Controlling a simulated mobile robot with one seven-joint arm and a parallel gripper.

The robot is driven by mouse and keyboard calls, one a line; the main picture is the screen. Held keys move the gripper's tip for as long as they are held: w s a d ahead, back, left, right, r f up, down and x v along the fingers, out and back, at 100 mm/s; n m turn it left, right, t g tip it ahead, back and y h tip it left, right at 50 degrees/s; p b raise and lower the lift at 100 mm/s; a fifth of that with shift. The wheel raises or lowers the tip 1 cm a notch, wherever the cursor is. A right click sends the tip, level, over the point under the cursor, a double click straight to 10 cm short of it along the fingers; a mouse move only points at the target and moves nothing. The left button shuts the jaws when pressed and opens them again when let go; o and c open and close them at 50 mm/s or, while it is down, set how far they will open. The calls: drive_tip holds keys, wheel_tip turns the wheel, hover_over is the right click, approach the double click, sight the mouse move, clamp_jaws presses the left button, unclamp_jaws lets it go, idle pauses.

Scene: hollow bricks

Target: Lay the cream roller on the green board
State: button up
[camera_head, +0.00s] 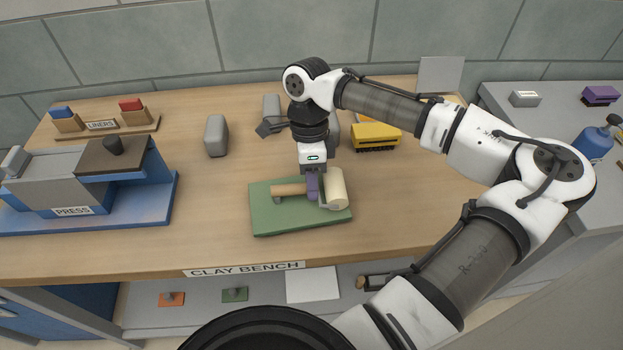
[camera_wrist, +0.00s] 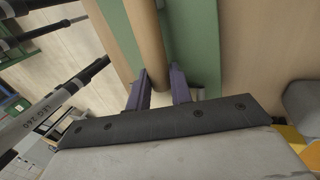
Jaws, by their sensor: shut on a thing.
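The cream roller (camera_head: 337,187) has a pale cylinder at its right end and a tan wooden handle reaching left. My gripper (camera_head: 314,190) is shut on the roller, its purple fingers either side of the handle. The handle (camera_wrist: 148,40) runs between the fingertips (camera_wrist: 161,82) in the wrist view. The green board (camera_head: 275,221) lies flat on the bench under the roller, and green shows on both sides of the handle in the wrist view (camera_wrist: 205,45). The roller is over the board, near its right side; I cannot tell whether it touches.
The bench (camera_head: 180,240) is clear in front of the board. A blue and grey press (camera_head: 80,180) stands left. Grey blocks (camera_head: 217,136) and a yellow brush-like thing (camera_head: 376,134) stand behind. A liners rack (camera_head: 103,125) is at the back left.

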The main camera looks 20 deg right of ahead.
drive_tip(key=shift+f, duration=0.15)
drive_tip(key=o, duration=0.9)
drive_tip(key=b+v, duration=0.2)
drive_tip(key=v, duration=1)
